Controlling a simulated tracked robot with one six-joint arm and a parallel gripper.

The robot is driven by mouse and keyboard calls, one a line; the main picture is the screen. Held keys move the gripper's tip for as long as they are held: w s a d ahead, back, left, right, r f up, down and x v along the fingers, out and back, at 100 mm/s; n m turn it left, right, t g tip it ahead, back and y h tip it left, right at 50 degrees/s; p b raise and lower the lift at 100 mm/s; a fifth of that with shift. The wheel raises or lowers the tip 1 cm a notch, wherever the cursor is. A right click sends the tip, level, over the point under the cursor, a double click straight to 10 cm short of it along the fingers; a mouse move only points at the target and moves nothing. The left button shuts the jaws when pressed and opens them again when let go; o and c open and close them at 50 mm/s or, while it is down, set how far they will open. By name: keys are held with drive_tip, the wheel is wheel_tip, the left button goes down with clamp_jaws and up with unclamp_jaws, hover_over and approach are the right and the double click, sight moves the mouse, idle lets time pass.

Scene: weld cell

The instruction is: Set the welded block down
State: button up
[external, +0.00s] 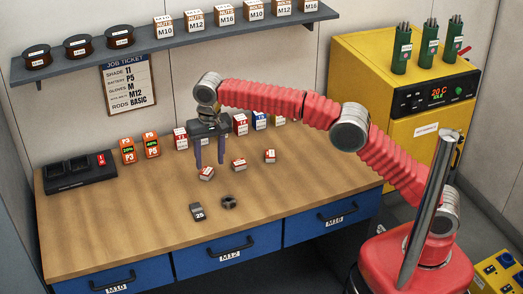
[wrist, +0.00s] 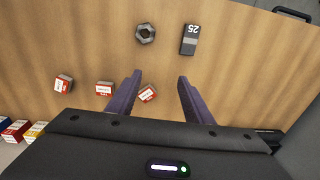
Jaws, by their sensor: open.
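My gripper (external: 209,163) is open, its two purple-grey fingers pointing down over the middle of the workbench. It also shows open in the wrist view (wrist: 160,76). A dark block marked 25 (external: 198,212) lies flat on the bench in front of the gripper; it also shows in the wrist view (wrist: 189,40). A dark hex nut (external: 229,202) lies beside the block, apart from it. A small red-and-white box (external: 206,174) is just below the fingers; in the wrist view it shows between them (wrist: 147,93), nearer the left finger. I cannot tell whether any block is welded.
Two more red-and-white boxes (external: 238,164) (external: 270,156) lie to the right. Orange P3 and P5 packs (external: 140,147) and a black charger (external: 80,172) stand at the left. A row of boxes (external: 261,120) lines the back. The bench front (external: 130,225) is clear.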

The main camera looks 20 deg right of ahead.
drive_tip(key=w+d+r+t, duration=0.15)
drive_tip(key=d+r, duration=0.25)
drive_tip(key=d, duration=0.4)
drive_tip(key=w+d+r+g, duration=0.1)
drive_tip(key=w+d+r, duration=0.25)
drive_tip(key=d, duration=0.55)
drive_tip(key=s+d+r+t+y, duration=0.1)
drive_tip(key=s+d+r, duration=0.1)
drive_tip(key=d, duration=0.6)
drive_tip(key=s+d+r+t, duration=0.1)
drive_tip(key=d+r, duration=0.1)
drive_tip(key=d, duration=0.5)
drive_tip(key=s+d+f+t, duration=0.1)
drive_tip(key=s+d, duration=0.4)
drive_tip(key=d, duration=0.3)
drive_tip(key=s+d+f, duration=0.1)
drive_tip(key=s+d, duration=0.3)
drive_tip(key=d, duration=0.4)
drive_tip(key=s+d+f+t+h, duration=0.1)
drive_tip(key=s+d+f, duration=0.7)
drive_tip(key=s, duration=0.3)
drive_tip(key=shift+d+t, duration=0.3)
drive_tip(key=shift+t, duration=0.05)
drive_tip(key=shift+s, duration=0.1)
